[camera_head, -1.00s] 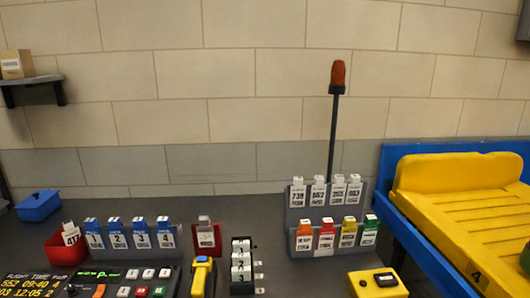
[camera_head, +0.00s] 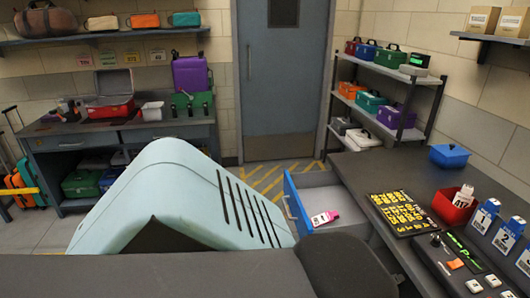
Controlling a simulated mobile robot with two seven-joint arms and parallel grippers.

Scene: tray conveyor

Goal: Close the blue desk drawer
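The blue desk drawer (camera_head: 297,206) stands open under the left end of the dark desk (camera_head: 352,172). Its blue front faces left, with a pale handle on it, and its grey inside shows. A pink and white tagged item (camera_head: 325,218) lies in the drawer. The near part of the drawer is hidden by a large pale blue shell and dark parts in the foreground. Neither of my grippers is in view.
A display board (camera_head: 399,212), a red bin (camera_head: 454,208) and a small blue box (camera_head: 449,155) sit on the desk. A shelf rack (camera_head: 386,95) stands behind it. A workbench (camera_head: 120,135) is at the left. Striped floor (camera_head: 262,178) is clear before the door (camera_head: 282,80).

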